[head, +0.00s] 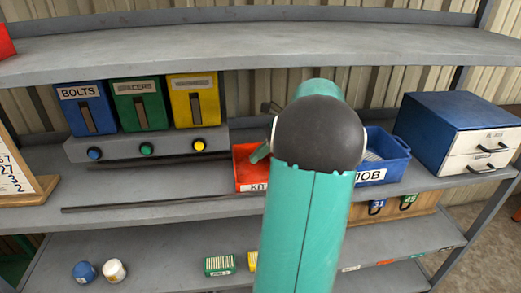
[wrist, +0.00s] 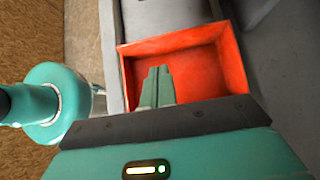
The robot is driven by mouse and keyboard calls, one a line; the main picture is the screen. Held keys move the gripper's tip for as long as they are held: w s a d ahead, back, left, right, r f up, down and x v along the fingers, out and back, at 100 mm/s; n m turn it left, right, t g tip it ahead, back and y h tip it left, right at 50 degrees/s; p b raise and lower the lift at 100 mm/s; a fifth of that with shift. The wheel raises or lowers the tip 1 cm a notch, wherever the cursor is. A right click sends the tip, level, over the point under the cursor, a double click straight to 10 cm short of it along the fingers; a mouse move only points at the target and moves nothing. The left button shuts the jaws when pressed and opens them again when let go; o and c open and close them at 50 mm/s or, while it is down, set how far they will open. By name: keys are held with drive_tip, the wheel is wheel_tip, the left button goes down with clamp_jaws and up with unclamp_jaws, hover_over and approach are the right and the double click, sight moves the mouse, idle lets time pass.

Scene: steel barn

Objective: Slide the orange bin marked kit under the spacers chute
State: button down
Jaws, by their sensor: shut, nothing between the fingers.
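The orange bin (head: 247,170) stands on the middle shelf, right of the dispenser, its label partly hidden by my arm in the head view. In the wrist view the bin (wrist: 228,60) looks empty. My gripper (wrist: 158,72) is shut and empty, its fingertips over or inside the bin; I cannot tell whether they touch it. In the head view my gripper (head: 260,153) shows at the bin, mostly behind my arm. The green spacers chute (head: 139,105) is the middle one, between the blue bolts chute (head: 84,108) and the yellow chute (head: 194,100).
A grey base with several coloured buttons (head: 146,149) sits under the chutes. Thin dark rails (head: 120,200) run along the shelf before it. A blue job bin (head: 388,171) stands right of my arm, then a blue drawer cabinet (head: 465,130). The shelf before the chutes looks clear.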

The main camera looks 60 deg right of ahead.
sight(246, 178)
drive_tip(key=x, duration=0.5)
drive_tip(key=shift+f, duration=0.2)
drive_tip(key=shift+w+a, duration=0.1)
drive_tip(key=shift+w+a, duration=1.15)
drive_tip(key=shift+w, duration=0.2)
